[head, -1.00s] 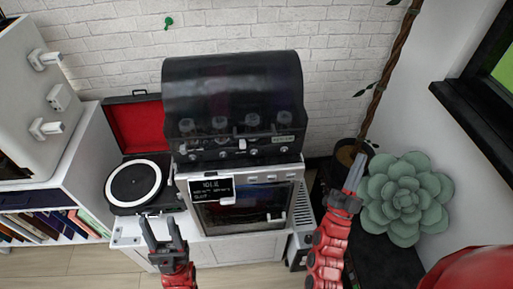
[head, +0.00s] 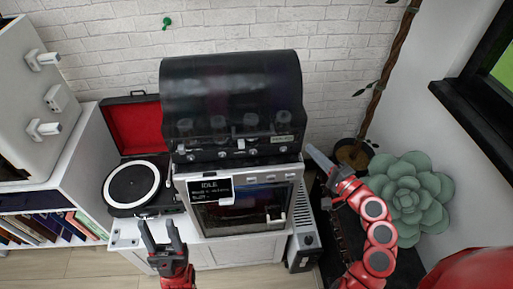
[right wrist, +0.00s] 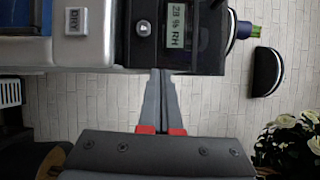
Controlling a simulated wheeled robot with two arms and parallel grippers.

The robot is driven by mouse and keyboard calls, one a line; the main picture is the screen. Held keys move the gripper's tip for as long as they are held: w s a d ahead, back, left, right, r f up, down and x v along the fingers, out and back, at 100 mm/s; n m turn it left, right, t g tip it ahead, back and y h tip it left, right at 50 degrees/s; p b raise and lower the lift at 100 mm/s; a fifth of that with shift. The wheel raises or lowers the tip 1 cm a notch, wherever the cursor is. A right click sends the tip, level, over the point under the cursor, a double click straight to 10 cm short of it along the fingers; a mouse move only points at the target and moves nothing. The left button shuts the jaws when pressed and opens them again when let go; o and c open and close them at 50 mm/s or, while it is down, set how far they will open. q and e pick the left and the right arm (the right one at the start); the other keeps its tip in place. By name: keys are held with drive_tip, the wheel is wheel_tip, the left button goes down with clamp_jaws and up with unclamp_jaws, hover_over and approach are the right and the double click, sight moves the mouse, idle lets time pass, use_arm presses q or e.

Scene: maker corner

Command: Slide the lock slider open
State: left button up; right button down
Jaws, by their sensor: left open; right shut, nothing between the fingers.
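The lock slider is not clear in the head view; a small light tab (head: 241,144) shows on the front strip of the dark-lidded unit (head: 230,95). In the right wrist view a small button with a padlock mark (right wrist: 143,28) sits beside a display reading 23 % RH (right wrist: 175,27). My right gripper (head: 310,149) is shut and empty at the right end of that unit. In the right wrist view its fingertips (right wrist: 160,73) reach the unit's edge; I cannot tell whether they touch. My left gripper (head: 159,226) is open and empty in front of the cabinet.
The dark-lidded unit stands on a machine with a glass door and a screen (head: 209,190). A turntable (head: 131,187) is at its left. A succulent (head: 409,200) and a plant pot (head: 352,156) stand at the right. A white shelf (head: 75,180) is far left.

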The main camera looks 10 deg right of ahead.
sight(244, 141)
drive_tip(key=s+a+r+n+g+y, duration=0.2)
drive_tip(key=s+a+n+g+y, duration=0.1)
drive_tip(key=s+a+n+y, duration=0.1)
drive_tip(key=shift+s+a+r+y, duration=0.3)
drive_tip(key=shift+s+a, duration=0.2)
drive_tip(key=shift+s, duration=0.35)
drive_tip(key=shift+w, duration=0.1)
drive_tip(key=p+x, duration=0.3)
drive_tip(key=x, duration=0.6)
drive_tip(key=shift+w+a, duration=0.1)
drive_tip(key=shift+a, duration=0.35)
drive_tip(key=shift+w+a+f+p, duration=0.1)
drive_tip(key=shift+w+a+p, duration=0.05)
drive_tip(key=shift+a+p, duration=0.9)
drive_tip(key=shift+a, duration=0.9)
drive_tip(key=shift+f, duration=0.1)
